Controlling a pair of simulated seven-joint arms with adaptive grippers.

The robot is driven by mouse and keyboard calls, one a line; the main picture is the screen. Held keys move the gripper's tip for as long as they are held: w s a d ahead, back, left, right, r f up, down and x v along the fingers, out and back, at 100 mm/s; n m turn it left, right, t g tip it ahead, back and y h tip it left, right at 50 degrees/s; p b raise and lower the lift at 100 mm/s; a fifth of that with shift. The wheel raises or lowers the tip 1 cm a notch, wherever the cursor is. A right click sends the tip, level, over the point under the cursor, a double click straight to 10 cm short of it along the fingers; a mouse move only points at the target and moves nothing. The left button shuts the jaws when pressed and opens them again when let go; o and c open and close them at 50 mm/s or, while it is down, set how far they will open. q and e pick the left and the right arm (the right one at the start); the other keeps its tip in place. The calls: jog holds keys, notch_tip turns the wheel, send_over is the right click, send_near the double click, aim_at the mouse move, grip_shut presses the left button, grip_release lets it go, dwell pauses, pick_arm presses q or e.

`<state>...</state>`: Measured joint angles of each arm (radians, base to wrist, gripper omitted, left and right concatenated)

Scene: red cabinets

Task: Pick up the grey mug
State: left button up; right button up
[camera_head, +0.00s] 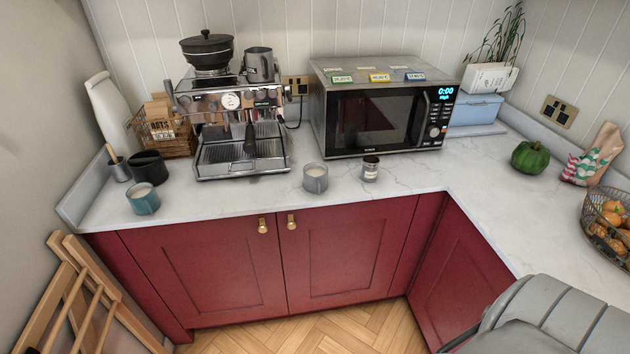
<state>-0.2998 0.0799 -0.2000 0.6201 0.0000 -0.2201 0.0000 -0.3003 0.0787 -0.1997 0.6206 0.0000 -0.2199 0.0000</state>
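The grey mug (315,178) stands upright on the white marble worktop (225,200), near its front edge. It is in front of the gap between the coffee machine and the microwave. Its inside looks pale; I cannot tell whether it holds anything. Nothing covers it. Neither of my grippers is in view.
A small dark-lidded jar (370,170) stands just right of the mug. The coffee machine (240,140) is behind left, the microwave (375,120) behind right. A teal mug (142,199) and a black container (149,167) stand at left. A green pumpkin (530,157) is at right.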

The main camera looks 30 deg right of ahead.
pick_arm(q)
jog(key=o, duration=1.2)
